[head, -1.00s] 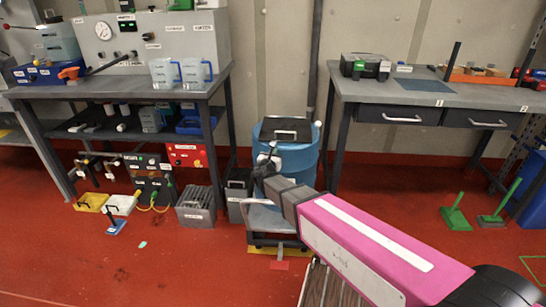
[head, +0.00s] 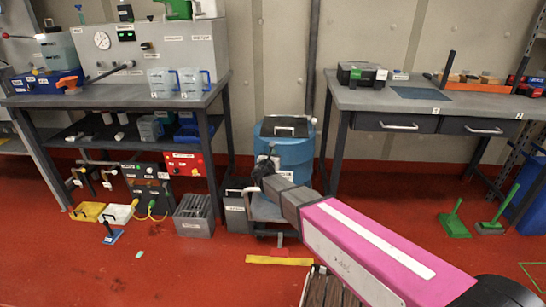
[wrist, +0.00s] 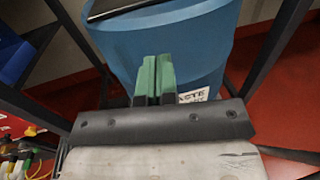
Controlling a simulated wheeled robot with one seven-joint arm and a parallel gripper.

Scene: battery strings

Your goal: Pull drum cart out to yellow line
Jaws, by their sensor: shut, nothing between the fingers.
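The blue drum (head: 298,158) stands upright on a low grey cart (head: 268,208) between the two benches, with a black lidded item (head: 285,127) on top. A yellow line (head: 280,261) lies on the floor in front of the cart, clear of it. My gripper (head: 263,168) is in front of the drum, above the cart. In the wrist view my green fingertips (wrist: 154,78) are together and empty, pointing at the drum's side (wrist: 195,45) beside a partly hidden white label (wrist: 193,95). I cannot tell whether they touch the drum. My arm hides part of the cart.
A grey ribbed box (head: 193,215) and a dark box (head: 237,205) stand close left of the cart. The left bench (head: 120,95) and right bench (head: 430,100) flank the drum. A slatted brown item (head: 330,290) lies in front. Red floor is open right of the arm.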

